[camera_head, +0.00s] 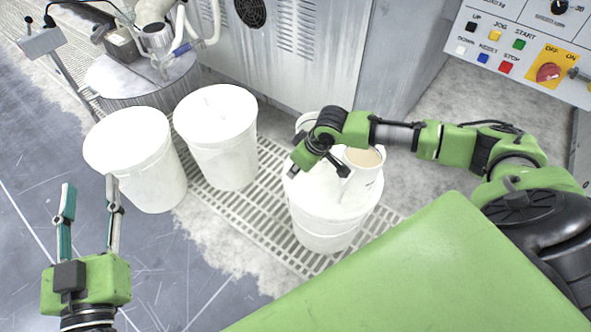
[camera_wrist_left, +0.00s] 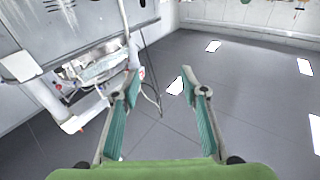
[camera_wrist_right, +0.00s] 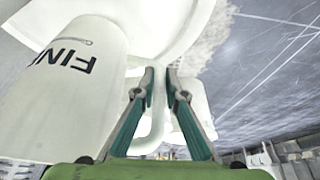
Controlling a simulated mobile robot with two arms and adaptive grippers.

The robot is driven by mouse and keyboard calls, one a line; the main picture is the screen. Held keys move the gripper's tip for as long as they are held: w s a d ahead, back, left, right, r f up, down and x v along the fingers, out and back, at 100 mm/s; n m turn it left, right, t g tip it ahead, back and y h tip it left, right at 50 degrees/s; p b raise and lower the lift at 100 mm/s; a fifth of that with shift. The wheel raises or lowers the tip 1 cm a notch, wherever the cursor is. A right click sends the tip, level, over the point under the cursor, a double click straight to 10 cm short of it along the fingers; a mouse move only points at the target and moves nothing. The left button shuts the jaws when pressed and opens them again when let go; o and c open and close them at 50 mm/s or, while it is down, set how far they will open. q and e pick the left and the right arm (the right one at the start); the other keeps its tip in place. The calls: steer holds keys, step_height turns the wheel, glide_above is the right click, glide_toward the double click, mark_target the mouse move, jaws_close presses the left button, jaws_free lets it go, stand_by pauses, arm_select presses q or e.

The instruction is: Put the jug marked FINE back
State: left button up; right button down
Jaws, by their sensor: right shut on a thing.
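The white jug (camera_wrist_right: 75,85) shows its black FINE marking in the right wrist view. In the head view the jug (camera_head: 363,180) is upright, open-topped, with a tan interior, over the lid of the right-hand white bucket (camera_head: 325,228). I cannot tell whether its base touches the lid. My right gripper (camera_head: 341,168) is shut on the jug's handle, at the jug's left side; the handle (camera_wrist_right: 151,132) runs between the fingers in the right wrist view. My left gripper (camera_head: 90,190) is open and empty, low at the left, far from the jug.
Two more white lidded buckets (camera_head: 140,165) (camera_head: 218,140) stand left of it on the floor grating (camera_head: 262,215). Another white item (camera_head: 304,122) is partly hidden behind my right arm. A machine cabinet (camera_head: 300,50) and a control panel (camera_head: 525,45) stand behind. Open floor lies at the left.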

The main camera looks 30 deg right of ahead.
steer(key=c, duration=2.1)
jaws_free()
